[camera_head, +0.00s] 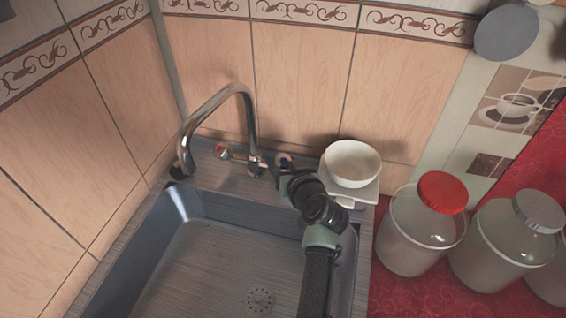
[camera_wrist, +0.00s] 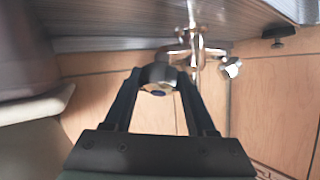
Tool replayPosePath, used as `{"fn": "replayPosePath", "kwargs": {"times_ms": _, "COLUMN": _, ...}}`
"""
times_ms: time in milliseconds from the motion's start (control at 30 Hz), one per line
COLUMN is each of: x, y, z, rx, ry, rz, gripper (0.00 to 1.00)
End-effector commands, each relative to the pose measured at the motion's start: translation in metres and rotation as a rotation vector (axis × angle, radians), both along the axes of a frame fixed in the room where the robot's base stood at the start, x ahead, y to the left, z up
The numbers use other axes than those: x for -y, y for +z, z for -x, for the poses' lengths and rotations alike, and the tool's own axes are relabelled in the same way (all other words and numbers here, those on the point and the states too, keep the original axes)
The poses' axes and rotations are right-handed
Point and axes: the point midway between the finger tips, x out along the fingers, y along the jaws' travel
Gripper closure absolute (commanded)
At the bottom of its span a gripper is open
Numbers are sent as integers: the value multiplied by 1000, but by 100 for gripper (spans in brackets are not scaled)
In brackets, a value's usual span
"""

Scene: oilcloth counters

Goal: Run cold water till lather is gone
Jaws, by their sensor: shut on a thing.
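A chrome faucet (camera_head: 250,120) with a tall curved spout stands at the back of the grey sink (camera_head: 215,265). I make out no water stream and no lather. The hot knob (camera_head: 222,151), marked red, is on the left. The cold knob (camera_head: 285,159), marked blue, is on the right. My gripper (camera_wrist: 158,77) is shut on this cold knob, whose blue-centred face shows between the fingers in the wrist view. My arm reaches across the sink's right side and hides part of its right wall. In the wrist view the faucet body (camera_wrist: 190,40) appears upside down.
A white bowl (camera_head: 352,165) on a small white stand (camera_head: 366,193) is close to the right of my wrist. Jars with a red lid (camera_head: 442,192) and a grey lid (camera_head: 539,211) stand on the red oilcloth. Tiled walls (camera_head: 300,85) close off the back and left. The sink basin looks empty.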

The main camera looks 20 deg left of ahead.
Motion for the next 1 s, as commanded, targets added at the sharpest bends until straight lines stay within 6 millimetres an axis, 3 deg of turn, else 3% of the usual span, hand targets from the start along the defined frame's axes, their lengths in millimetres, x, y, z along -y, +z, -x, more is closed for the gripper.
{"fn": "replayPosePath", "kwargs": {"times_ms": 233, "x": 0, "y": 2, "z": 0, "rx": -16, "ry": -31, "rz": -8, "gripper": 99}}
{"fn": "replayPosePath", "kwargs": {"times_ms": 600, "x": 0, "y": 3, "z": 0, "rx": -110, "ry": -222, "rz": -73, "gripper": 99}}
{"fn": "replayPosePath", "kwargs": {"times_ms": 1000, "x": 1, "y": -1, "z": 0, "rx": -119, "ry": -245, "rz": -84, "gripper": 99}}
